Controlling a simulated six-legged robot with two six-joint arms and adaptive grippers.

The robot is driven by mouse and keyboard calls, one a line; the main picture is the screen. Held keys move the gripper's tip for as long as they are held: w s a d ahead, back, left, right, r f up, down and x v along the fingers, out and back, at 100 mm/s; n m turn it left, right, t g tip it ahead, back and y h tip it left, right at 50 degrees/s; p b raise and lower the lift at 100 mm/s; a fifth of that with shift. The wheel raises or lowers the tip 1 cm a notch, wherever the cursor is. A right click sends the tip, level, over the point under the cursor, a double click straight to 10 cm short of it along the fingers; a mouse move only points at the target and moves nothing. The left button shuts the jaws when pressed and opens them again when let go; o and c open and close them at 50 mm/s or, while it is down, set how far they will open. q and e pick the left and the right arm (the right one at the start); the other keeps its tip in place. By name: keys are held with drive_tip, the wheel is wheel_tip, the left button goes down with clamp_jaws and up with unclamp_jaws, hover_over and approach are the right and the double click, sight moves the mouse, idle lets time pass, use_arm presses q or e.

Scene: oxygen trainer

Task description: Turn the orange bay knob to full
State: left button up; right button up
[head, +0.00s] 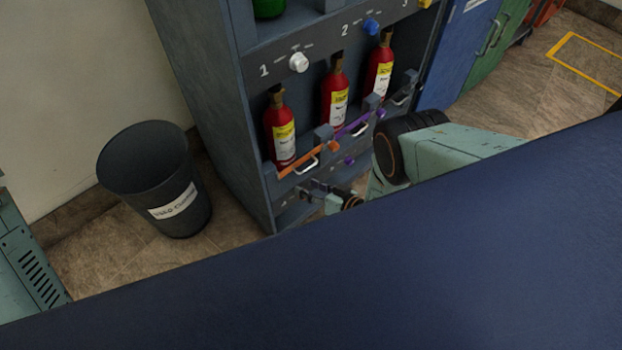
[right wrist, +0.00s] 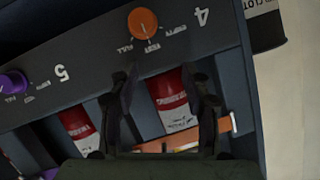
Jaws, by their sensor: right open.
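The orange bay knob (right wrist: 142,22) is on the dark panel beside the number 4 in the right wrist view, which shows the panel upside down. A FULL mark stands near the knob; its exact setting is too small to read. In the head view the right gripper (head: 322,194) is low at the rack front, partly hidden. My left gripper is out of view.
A purple knob (right wrist: 14,83) is beside number 5. A dark bin (head: 150,185) stands on the floor left of the rack. A large blue surface (head: 400,270) fills the foreground.

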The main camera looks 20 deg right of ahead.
drive_tip(key=shift+r, duration=2.2)
drive_tip(key=shift+s, duration=0.1)
